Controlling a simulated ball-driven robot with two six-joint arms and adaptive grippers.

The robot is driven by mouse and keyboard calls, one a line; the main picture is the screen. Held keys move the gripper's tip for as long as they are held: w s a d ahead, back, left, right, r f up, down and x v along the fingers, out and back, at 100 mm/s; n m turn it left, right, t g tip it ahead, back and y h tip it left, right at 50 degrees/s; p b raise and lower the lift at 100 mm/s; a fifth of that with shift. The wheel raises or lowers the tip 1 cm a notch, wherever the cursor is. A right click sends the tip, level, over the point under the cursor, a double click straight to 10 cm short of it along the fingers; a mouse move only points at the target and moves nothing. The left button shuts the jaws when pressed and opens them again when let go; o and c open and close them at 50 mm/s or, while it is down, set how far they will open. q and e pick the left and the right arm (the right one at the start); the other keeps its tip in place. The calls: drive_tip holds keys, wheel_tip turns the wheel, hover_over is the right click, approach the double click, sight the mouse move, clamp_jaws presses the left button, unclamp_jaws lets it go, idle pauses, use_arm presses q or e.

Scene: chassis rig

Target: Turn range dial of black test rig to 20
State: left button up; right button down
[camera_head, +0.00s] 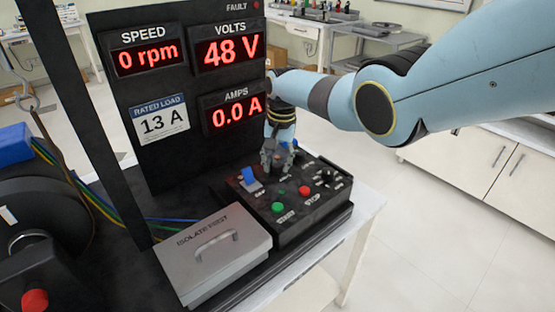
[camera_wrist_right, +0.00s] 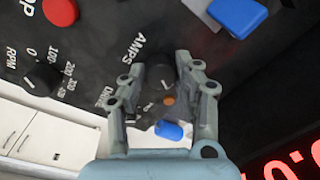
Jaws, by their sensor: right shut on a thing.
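The black test rig's control box (camera_head: 315,218) stands on the bench below the display panel. My right gripper (camera_head: 277,155) reaches down to the box's back part, near a blue switch (camera_head: 250,179). In the right wrist view its two fingers (camera_wrist_right: 160,72) are closed in on the range dial beside the AMPS label, hiding much of it. The number that this dial points to cannot be read. My left gripper is not in view.
A green button (camera_head: 278,208) and red STOP button (camera_head: 305,191) sit on the box. An RPM dial (camera_wrist_right: 42,80) shows in the wrist view. The grey ISOLATE FIRST cover (camera_head: 205,262) is in front. The panel (camera_head: 165,75) rises behind, reading 0 rpm, 48 V, 0.0 A and rated load 13 A.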

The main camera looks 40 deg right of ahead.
sight(280, 164)
idle(0.4)
drive_tip(key=c, duration=0.9)
unclamp_jaws()
drive_tip(key=shift+c, duration=0.2)
wheel_tip(280, 164, up, 12)
drive_tip(key=shift+s+d, duration=0.25)
drive_tip(key=shift+s, duration=0.05)
